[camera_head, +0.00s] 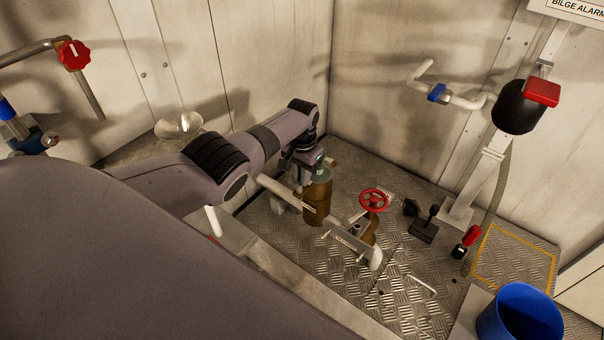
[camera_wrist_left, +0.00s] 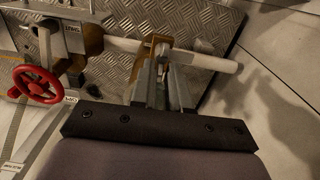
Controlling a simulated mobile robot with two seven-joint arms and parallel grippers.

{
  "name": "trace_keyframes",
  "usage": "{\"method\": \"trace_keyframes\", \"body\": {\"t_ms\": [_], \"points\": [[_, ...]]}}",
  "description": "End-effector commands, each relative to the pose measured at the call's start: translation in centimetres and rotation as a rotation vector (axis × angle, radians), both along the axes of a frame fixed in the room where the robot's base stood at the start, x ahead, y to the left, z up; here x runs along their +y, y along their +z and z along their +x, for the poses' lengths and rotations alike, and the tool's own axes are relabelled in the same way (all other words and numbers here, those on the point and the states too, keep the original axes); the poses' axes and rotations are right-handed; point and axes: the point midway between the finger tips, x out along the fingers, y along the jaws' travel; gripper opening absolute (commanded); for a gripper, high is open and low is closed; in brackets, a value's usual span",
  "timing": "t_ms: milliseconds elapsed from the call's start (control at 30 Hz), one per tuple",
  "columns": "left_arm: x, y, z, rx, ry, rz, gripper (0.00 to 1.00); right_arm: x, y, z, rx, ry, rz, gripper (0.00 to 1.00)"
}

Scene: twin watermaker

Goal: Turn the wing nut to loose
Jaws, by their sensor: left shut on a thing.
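My left gripper (camera_head: 318,166) reaches down over the top of a bronze strainer body (camera_head: 317,196) with a grey-green cap. In the left wrist view its two fingers (camera_wrist_left: 164,88) are close together and shut on a small part at the strainer's top. That part sits where the wing nut would be, but the fingers and the arm hide most of it, so its angle cannot be told. The bronze body shows in part beyond the fingers in the wrist view. My right gripper is not in view.
A red handwheel valve (camera_head: 374,200) stands just right of the strainer on the pipework (camera_head: 350,240). A black pedal (camera_head: 424,228), a red-handled item (camera_head: 472,236) and a blue bucket (camera_head: 520,315) are farther right. Patterned metal floor lies between them.

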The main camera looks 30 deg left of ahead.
Motion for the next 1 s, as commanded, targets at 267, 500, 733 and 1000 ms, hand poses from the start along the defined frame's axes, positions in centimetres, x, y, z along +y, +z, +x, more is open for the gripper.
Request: {"method": "trace_keyframes", "body": {"t_ms": [267, 500, 733, 1000], "points": [[0.0, 0.0, 0.0, -0.001, -0.001, -0.001, 0.32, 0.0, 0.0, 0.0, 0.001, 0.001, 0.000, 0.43], [0.0, 0.6, 0.0, -0.001, -0.001, 0.000, 0.32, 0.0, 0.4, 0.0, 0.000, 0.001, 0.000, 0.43], [0.0, 3.9, 0.1, -0.003, -0.002, 0.000, 0.32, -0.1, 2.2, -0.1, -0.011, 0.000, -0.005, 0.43], [0.0, 6.8, 0.0, -0.001, -0.001, 0.000, 0.32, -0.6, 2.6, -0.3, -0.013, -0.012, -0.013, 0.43]]}}
